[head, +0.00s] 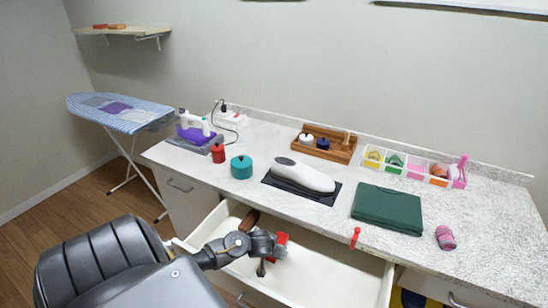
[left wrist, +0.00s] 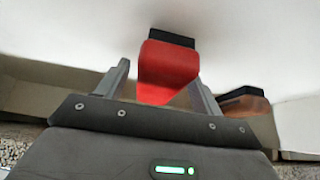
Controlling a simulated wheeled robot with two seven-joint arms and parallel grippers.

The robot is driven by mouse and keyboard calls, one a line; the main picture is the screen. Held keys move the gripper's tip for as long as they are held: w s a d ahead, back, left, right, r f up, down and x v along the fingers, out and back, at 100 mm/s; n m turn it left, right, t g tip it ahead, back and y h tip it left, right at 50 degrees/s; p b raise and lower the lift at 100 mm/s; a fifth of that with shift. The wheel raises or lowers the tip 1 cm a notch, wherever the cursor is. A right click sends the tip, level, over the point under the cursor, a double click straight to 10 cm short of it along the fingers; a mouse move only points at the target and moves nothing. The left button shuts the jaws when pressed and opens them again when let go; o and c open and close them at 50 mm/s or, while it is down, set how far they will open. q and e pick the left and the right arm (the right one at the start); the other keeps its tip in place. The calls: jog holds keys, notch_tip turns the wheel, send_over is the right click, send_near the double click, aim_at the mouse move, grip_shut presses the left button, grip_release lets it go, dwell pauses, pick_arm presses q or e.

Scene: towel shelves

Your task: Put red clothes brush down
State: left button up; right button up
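The red clothes brush (head: 282,238) is in the open white drawer (head: 345,275), at the tip of my left gripper (head: 266,246). In the left wrist view the red brush (left wrist: 168,70), with a dark end, lies between the two fingers of my left gripper (left wrist: 160,82). A gap shows between the left finger and the brush, so the fingers look open around it. The brush appears to be at the drawer's floor, but the contact is hard to see. A brown wooden-backed brush (head: 250,220) lies beside it in the drawer. My right gripper is out of view.
The speckled counter (head: 470,220) above the drawer holds a white iron-like device (head: 303,174), a folded green towel (head: 387,208), a pink roll (head: 445,238) and a small red item (head: 354,237) at its front edge. The drawer's right part is empty.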

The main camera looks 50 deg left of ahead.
pick_arm(q)
jog(key=shift+r, duration=0.3)
jog(key=p+v, duration=0.3)
jog(key=v, duration=0.9)
jog(key=shift+p, duration=0.35)
jog(key=shift+a+f, duration=0.1)
